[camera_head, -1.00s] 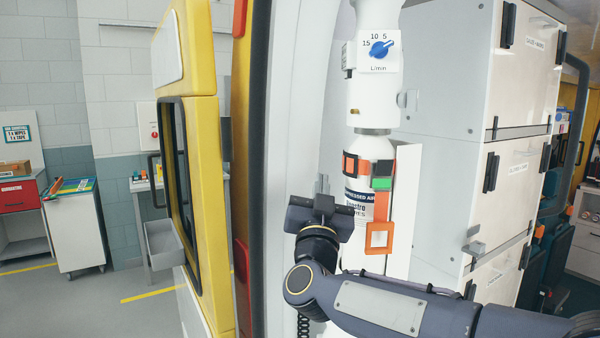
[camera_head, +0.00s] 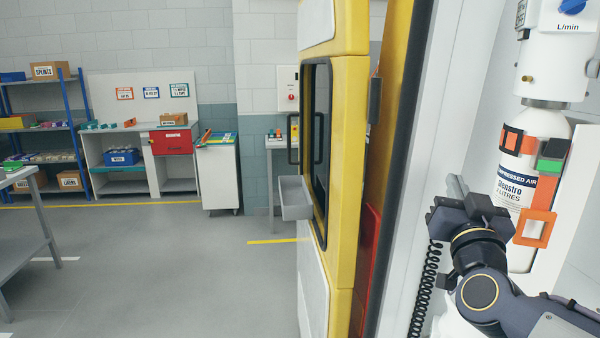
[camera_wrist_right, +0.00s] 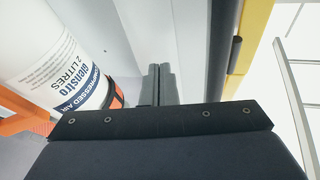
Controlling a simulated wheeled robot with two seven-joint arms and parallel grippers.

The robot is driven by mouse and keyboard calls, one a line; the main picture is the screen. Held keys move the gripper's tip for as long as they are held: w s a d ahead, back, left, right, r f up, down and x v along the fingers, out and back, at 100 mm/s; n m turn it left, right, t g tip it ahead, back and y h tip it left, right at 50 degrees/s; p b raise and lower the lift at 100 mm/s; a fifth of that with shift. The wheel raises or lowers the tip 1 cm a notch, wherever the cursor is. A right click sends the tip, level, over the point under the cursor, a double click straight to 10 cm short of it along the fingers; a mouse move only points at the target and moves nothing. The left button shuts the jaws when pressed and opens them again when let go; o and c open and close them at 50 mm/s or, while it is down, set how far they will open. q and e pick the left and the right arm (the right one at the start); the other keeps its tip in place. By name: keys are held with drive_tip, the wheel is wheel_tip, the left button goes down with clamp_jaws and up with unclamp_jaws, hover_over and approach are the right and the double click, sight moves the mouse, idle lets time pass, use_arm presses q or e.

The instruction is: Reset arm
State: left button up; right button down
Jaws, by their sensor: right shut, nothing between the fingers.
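My right gripper (camera_head: 456,188) is in front of the white side wall of the vehicle, just left of the air cylinder. Its grey fingers are shut with nothing between them; they also show side by side in the right wrist view (camera_wrist_right: 160,82). My right arm comes in from the lower right. The white cylinder (camera_head: 508,193) stands upright, held by an orange strap with a green and black buckle. It shows at upper left in the right wrist view (camera_wrist_right: 45,55), apart from the fingers. My left gripper is not in view.
The yellow door (camera_head: 345,150) stands open left of the gripper, with a grey tray (camera_head: 295,198) on it. A black coiled cord (camera_head: 425,290) hangs beside my arm. Open grey floor (camera_head: 170,265) lies left, before a workbench (camera_head: 150,165) and blue-framed shelves (camera_head: 75,130).

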drive_tip(key=s+a+f+g+y, duration=0.2)
drive_tip(key=s+f+g, duration=0.3)
drive_tip(key=s+f, duration=0.3)
drive_tip(key=s+a+f+n+g+y, duration=0.1)
drive_tip(key=s+a+f+g+y, duration=0.2)
drive_tip(key=s+f, duration=0.6)
drive_tip(key=s+a+f+n+g+y, duration=0.1)
drive_tip(key=s+f+g, duration=0.6)
drive_tip(key=f, duration=0.7)
drive_tip(key=s+a+y, duration=0.1)
drive_tip(key=y, duration=0.1)
drive_tip(key=shift+s+a+f+g+y, duration=0.2)
drive_tip(key=shift+s+f+g+y, duration=0.1)
drive_tip(key=shift+y, duration=0.1)
drive_tip(key=shift+r+n, duration=0.3)
drive_tip(key=shift+r, duration=0.15)
